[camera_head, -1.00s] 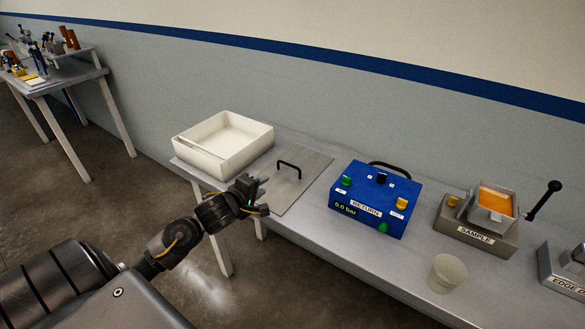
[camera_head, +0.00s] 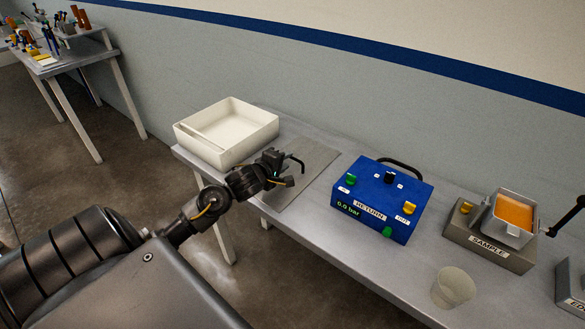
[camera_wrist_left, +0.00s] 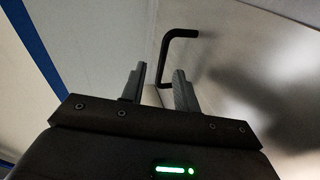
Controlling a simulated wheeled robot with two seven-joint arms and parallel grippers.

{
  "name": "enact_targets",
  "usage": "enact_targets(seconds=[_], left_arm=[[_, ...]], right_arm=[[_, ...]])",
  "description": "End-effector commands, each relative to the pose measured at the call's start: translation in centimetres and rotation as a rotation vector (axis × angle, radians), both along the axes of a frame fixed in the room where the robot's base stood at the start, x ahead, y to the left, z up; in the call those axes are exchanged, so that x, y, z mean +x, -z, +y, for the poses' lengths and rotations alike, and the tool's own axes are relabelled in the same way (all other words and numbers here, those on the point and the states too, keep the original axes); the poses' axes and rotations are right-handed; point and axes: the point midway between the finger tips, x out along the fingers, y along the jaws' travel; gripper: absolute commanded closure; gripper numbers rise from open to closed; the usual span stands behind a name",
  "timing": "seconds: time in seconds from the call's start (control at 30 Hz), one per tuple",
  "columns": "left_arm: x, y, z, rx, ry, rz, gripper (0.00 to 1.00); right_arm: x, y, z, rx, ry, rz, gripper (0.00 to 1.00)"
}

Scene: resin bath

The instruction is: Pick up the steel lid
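The steel lid (camera_head: 312,163) is a flat grey plate lying on the bench, with a black bent handle (camera_head: 297,163) standing up from it. My left gripper (camera_head: 284,167) is right beside the handle, over the lid, and hides part of both. In the left wrist view, the two fingers (camera_wrist_left: 160,72) are apart with nothing held between them. The handle (camera_wrist_left: 180,33) shows just beyond the fingertips, one end in line with the gap. The lid's surface (camera_wrist_left: 245,50) fills the right side there. Whether a finger touches the handle I cannot tell. My right gripper is not in view.
A white open tub (camera_head: 180,136) stands on the bench left of the lid. A blue pump box (camera_head: 345,195) stands to the right, then a cup (camera_head: 453,288) and the sample stand (camera_head: 490,250). The bench front edge is close below the lid.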

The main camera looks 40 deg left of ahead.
Motion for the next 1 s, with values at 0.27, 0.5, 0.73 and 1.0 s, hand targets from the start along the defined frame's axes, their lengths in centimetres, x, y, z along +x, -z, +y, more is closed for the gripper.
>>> enact_targets(seconds=[0.27, 0.5, 0.73, 1.0], left_arm=[[1.9, 0.7, 0.3, 0.001, 0.001, 0.000, 0.69], [4.6, 1.8, 0.8, 0.001, 0.001, 0.000, 0.69], [4.9, 2.0, 0.8, 0.001, 0.001, 0.000, 0.69], [4.9, 2.0, 0.8, 0.000, 0.002, 0.000, 0.98]], right_arm=[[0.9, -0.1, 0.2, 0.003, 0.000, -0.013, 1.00], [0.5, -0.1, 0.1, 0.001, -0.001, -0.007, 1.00], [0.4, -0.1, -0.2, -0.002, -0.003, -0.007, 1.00], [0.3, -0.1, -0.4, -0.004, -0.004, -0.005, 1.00]])
